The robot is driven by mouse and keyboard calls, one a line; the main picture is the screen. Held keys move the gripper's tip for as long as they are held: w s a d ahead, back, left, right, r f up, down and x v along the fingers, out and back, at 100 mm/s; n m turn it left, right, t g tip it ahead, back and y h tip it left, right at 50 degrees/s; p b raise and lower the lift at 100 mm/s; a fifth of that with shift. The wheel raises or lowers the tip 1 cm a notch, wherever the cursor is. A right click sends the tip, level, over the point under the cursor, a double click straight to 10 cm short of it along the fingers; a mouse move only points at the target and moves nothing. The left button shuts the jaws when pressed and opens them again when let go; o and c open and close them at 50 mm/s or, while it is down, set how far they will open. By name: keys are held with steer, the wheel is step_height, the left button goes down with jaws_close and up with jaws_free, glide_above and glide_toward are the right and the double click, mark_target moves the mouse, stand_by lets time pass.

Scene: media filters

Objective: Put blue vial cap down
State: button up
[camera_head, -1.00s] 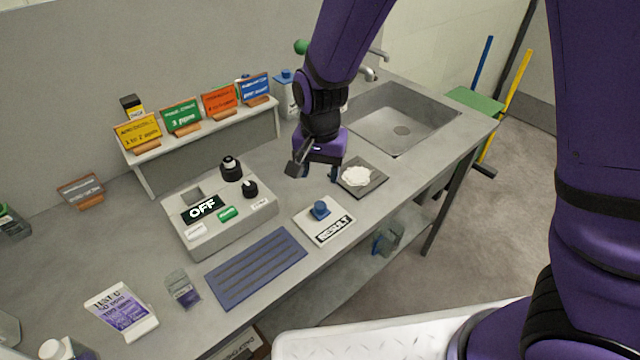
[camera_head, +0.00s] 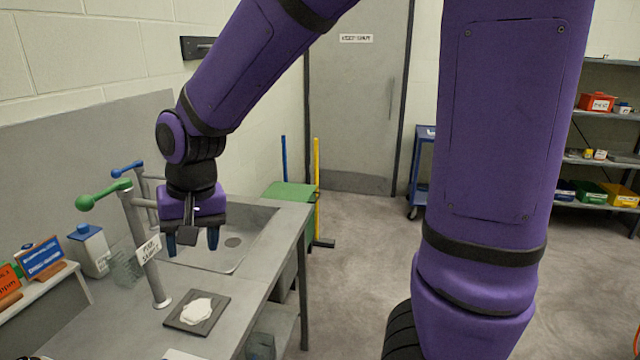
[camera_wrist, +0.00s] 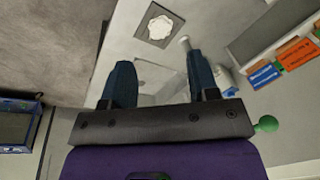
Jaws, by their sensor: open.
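My gripper (camera_head: 192,242) is open over the sink (camera_head: 262,222), with nothing between its two blue fingers. In the wrist view its fingers (camera_wrist: 158,65) are apart, with the sink floor (camera_wrist: 155,75) behind them. I see no loose blue vial cap in either current view. A small blue knob-like piece on the RESULT card in the earlier head view is now out of frame. I cannot tell whether it is the vial cap.
A dark square tray with a white crumpled piece (camera_head: 198,308) lies on the counter before the sink. A green-handled tap (camera_head: 140,235) stands left of my gripper, with a blue-capped bottle (camera_head: 90,250) behind. Open floor (camera_head: 360,270) lies to the right.

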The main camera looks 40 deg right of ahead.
steer(key=s+d+r+n+t, duration=0.1)
steer(key=s+d+r+t, duration=0.1)
steer(key=s+d+r, duration=0.3)
steer(key=s+d+r+n+t+h, duration=0.1)
steer(key=s+d+r, duration=0.5)
steer(key=s, duration=0.5)
steer(key=d, duration=0.2)
steer(key=shift+d+n+t, duration=0.3)
steer(key=shift+d+t, duration=0.05)
steer(key=shift+t, duration=0.05)
